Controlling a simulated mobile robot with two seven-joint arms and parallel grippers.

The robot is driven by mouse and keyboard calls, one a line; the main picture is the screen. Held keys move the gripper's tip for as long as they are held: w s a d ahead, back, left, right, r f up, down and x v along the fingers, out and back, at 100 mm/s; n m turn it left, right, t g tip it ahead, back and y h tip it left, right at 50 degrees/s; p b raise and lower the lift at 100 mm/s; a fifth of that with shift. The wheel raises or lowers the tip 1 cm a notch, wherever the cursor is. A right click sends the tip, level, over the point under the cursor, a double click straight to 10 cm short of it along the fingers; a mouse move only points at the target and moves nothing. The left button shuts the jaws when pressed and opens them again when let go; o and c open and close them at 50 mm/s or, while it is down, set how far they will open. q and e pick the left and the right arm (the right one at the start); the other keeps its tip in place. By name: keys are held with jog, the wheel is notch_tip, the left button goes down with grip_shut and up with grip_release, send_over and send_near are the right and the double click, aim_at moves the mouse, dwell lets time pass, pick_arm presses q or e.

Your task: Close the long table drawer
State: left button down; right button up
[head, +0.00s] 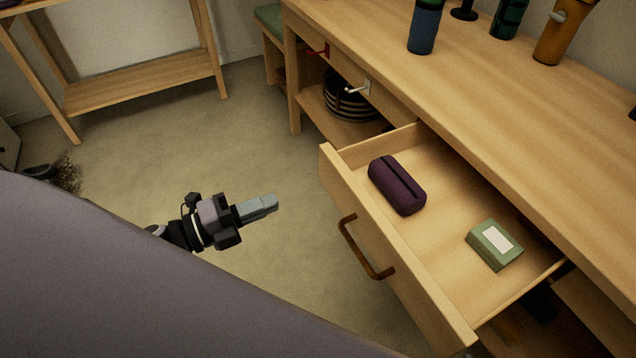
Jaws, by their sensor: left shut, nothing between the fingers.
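The long table drawer (400,255) is pulled out from the wooden table (470,95) on the right. Its front panel faces left and carries a dark brown bar handle (365,250). A purple zipped pouch (397,186) and a green box with a pale label (495,245) lie inside it. My left gripper (272,203) is shut and empty, left of the drawer front and apart from it, with its fingers pointing right. My right gripper is not in view.
A wooden rack (145,80) stands at the back left.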

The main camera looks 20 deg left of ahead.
aim_at(335, 178)
pick_arm(q)
jog(key=x, duration=1.1)
jog(key=shift+w+d, duration=0.25)
jog(key=shift+w, duration=0.05)
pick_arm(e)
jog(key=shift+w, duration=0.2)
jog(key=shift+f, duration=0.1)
